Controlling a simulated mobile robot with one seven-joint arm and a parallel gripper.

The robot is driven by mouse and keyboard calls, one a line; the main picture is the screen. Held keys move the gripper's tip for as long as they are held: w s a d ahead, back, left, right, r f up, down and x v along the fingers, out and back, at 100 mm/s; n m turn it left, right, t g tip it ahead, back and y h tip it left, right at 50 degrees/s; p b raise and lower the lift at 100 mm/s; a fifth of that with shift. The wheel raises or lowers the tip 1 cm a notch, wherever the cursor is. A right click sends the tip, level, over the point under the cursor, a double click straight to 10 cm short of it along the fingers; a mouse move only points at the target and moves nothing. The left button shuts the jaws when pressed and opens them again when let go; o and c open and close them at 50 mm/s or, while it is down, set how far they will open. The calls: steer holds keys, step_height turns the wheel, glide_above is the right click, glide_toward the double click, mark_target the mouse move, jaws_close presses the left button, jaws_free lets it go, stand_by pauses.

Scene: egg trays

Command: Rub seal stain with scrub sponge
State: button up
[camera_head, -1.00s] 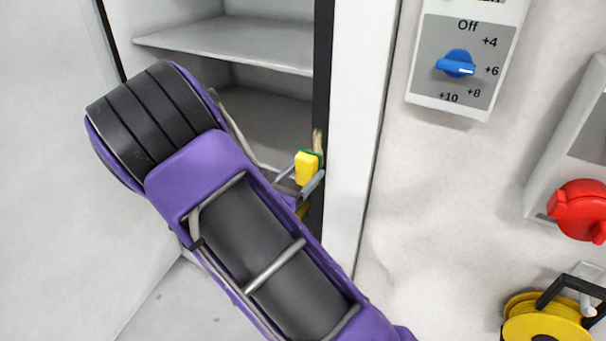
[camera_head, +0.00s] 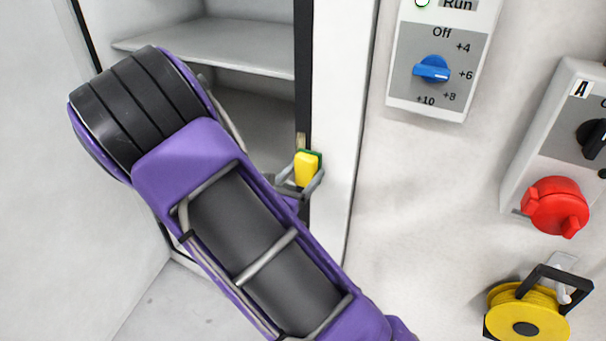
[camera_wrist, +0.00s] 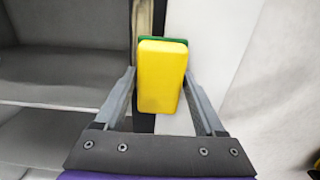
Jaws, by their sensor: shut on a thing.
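The scrub sponge (camera_head: 306,170) is yellow with a green scouring face. My gripper (camera_wrist: 160,80) is shut on it; it also shows in the wrist view (camera_wrist: 162,75), with the green side facing away toward the cabinet. The seal (camera_head: 303,60) is a dark vertical strip along the cabinet opening's edge. A beige-brown stain (camera_head: 302,140) on it shows just above the sponge; in the wrist view the stain (camera_wrist: 145,20) rises above the green edge. The sponge hides the stain's lower part. I cannot tell whether sponge and seal touch.
The open cabinet has grey shelves (camera_head: 215,48) left of the seal. The cabinet's white frame (camera_head: 343,120) stands right beside the seal.

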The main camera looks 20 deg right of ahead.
mark_target(311, 149)
steer(key=shift+w+a+r+p, duration=1.2)
steer(key=shift+w+a+r, duration=0.15)
steer(key=shift+w, duration=0.1)
steer(key=shift+s+d+f, duration=0.1)
steer(key=shift+s+d, duration=1.3)
steer(key=shift+s, duration=0.1)
steer(key=shift+w+r, duration=0.1)
steer(key=shift+r, duration=1.05)
steer(key=w+a, duration=0.2)
steer(key=shift+w+a, duration=0.4)
steer(key=shift+a, duration=0.1)
steer(key=shift+v, duration=2.95)
